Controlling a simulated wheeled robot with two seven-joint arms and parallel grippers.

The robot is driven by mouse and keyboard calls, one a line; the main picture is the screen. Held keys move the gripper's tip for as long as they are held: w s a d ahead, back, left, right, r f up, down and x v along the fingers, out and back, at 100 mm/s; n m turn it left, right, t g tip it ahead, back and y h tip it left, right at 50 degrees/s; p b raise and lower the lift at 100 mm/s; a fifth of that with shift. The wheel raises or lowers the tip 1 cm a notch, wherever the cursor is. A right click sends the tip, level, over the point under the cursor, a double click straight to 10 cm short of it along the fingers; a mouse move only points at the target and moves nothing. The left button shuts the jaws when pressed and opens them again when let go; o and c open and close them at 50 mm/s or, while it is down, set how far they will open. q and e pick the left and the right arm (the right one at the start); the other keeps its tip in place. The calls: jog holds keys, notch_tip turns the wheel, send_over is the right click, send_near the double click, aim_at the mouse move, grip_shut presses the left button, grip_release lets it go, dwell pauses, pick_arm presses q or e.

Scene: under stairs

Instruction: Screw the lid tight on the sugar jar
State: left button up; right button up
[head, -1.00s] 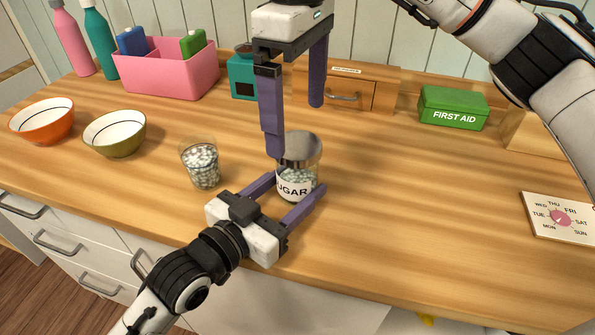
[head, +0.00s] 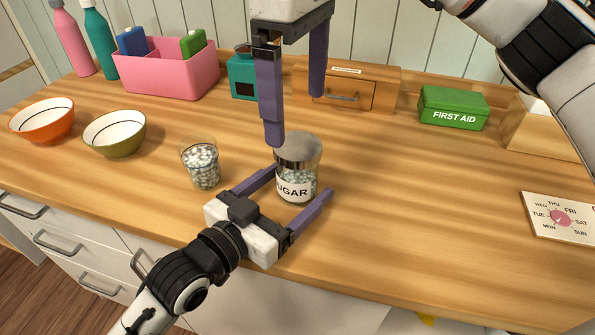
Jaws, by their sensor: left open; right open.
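The sugar jar (head: 297,184) stands upright near the front middle of the counter, a clear glass jar with a "SUGAR" label and pale contents. Its silver lid (head: 298,150) sits on top; I cannot tell how tight it is. My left gripper (head: 298,182) is open, low at the front of the jar, with one finger on each side and gaps showing beside the glass. My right gripper (head: 295,118) is open above the jar, pointing down. Its left finger overlaps the lid's left edge in the picture; its other finger is behind and higher. It holds nothing.
A glass (head: 201,165) of similar pale pieces stands left of the jar. Two bowls, orange (head: 42,121) and olive (head: 114,135), are further left. A wooden drawer box (head: 345,88) and green first aid box (head: 452,108) stand behind.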

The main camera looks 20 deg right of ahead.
pick_arm(q)
jog(key=v, duration=1)
jog(key=shift+s+a, duration=0.15)
jog(key=shift+a, duration=0.05)
jog(key=shift+s+a+r, duration=0.1)
jog(key=shift+s+a, duration=0.3)
jog(key=shift+a, duration=0.15)
